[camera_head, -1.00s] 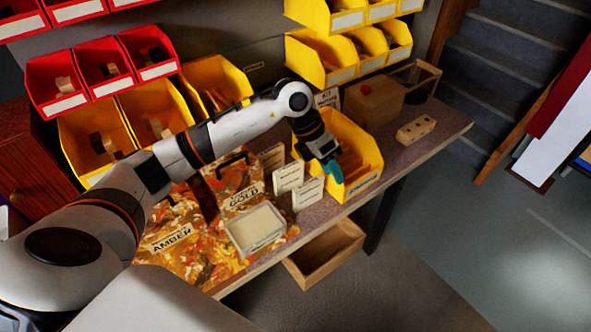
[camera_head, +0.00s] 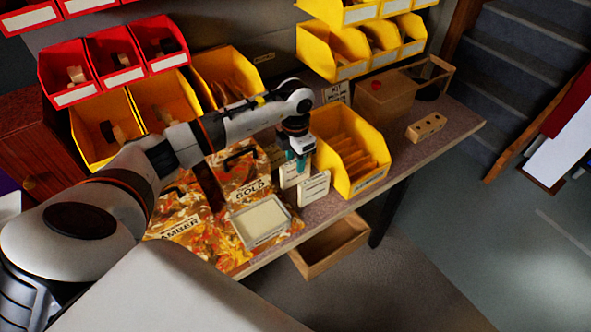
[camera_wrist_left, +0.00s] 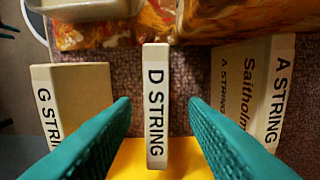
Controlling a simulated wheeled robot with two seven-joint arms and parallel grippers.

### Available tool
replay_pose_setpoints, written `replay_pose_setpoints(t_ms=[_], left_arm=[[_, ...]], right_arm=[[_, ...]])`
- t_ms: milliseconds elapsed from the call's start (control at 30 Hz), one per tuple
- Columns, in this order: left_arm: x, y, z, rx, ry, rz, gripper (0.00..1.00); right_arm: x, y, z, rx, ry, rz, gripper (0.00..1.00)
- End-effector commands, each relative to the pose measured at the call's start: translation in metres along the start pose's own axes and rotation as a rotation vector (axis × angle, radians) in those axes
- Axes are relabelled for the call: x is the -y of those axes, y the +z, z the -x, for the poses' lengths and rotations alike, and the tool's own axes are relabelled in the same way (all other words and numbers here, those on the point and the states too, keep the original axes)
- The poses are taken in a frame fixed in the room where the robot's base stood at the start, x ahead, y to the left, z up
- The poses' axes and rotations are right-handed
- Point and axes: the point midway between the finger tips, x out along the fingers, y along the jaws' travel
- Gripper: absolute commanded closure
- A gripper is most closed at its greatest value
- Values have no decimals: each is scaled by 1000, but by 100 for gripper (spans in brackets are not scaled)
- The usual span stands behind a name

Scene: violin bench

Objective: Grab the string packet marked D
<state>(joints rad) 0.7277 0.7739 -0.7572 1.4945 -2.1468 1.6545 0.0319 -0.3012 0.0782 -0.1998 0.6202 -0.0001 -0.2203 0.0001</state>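The packet marked D STRING (camera_wrist_left: 156,105) stands on edge in the middle of the left wrist view. It is between the packet marked G STRING (camera_wrist_left: 75,95) on the left and the one marked A STRING (camera_wrist_left: 250,88) on the right. My left gripper (camera_wrist_left: 160,104) has its teal fingers open, one on each side of the D packet, with gaps visible. In the head view the left gripper (camera_head: 302,163) points down over the row of pale packets. The near packet (camera_head: 314,187) shows clearly; the D packet is partly hidden. My right gripper is out of view.
A yellow bin with dividers (camera_head: 378,176) stands just right of the packets. Tins marked AMBER (camera_head: 182,229) and GOLD (camera_head: 250,191) and a shallow tray (camera_head: 261,222) are to the left. An open drawer (camera_head: 330,246) juts out below the bench.

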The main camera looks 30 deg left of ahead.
Motion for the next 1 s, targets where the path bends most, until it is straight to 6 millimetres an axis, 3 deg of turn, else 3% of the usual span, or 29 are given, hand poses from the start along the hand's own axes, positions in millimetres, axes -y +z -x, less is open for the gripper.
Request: replay_pose_setpoints(t_ms=[200,500,733,1000], left_arm=[[-3,1,-29,1,2,1,60],[-2,1,-35,-1,0,1,60],[-2,1,-34,-1,0,1,98],[-2,1,-34,-1,0,1,100]], right_arm=[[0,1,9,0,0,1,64],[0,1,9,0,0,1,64],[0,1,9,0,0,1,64],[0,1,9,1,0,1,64]])
